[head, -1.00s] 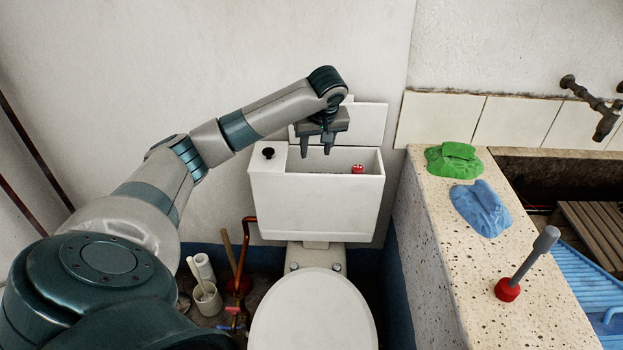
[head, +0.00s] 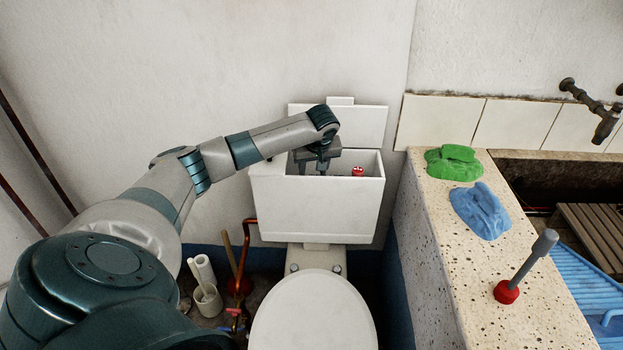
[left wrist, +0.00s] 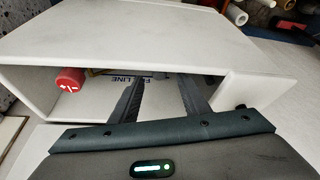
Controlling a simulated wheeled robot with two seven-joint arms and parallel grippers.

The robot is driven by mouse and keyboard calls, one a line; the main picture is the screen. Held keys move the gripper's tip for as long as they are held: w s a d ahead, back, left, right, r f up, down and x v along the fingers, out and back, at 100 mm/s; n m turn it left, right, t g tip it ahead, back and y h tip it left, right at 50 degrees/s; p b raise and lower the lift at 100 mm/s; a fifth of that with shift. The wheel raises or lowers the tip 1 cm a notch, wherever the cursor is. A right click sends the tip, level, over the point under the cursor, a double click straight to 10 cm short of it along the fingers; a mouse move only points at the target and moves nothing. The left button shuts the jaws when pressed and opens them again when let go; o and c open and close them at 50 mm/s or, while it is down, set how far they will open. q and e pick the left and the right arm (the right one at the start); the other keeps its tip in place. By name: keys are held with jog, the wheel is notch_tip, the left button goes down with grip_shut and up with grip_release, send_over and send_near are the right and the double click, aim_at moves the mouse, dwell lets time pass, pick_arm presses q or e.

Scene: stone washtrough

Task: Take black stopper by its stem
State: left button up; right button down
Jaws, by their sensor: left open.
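The white cistern (head: 340,205) stands open behind the toilet. My left gripper (head: 312,168) is open, its fingers pointing down into the cistern's left half. In the left wrist view the open fingers (left wrist: 162,82) reach into the opening, with nothing seen between them. I cannot make out a black stopper or its stem inside the cistern; the gripper body hides part of the interior. My right gripper is out of view.
A red float-like part (head: 357,171) sits inside the cistern, right of the gripper. The lid (head: 366,122) leans on the wall behind. A stone ledge (head: 420,230) on the right holds green (head: 453,162) and blue (head: 480,210) cloths and a red-headed plunger (head: 507,291).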

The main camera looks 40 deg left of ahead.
pick_arm(q)
jog(key=shift+w+a+f, duration=0.1)
jog(key=shift+a+f, duration=0.05)
jog(key=shift+f, duration=0.4)
jog(key=shift+p+x, duration=0.3)
jog(key=shift+x, duration=2.35)
grip_shut()
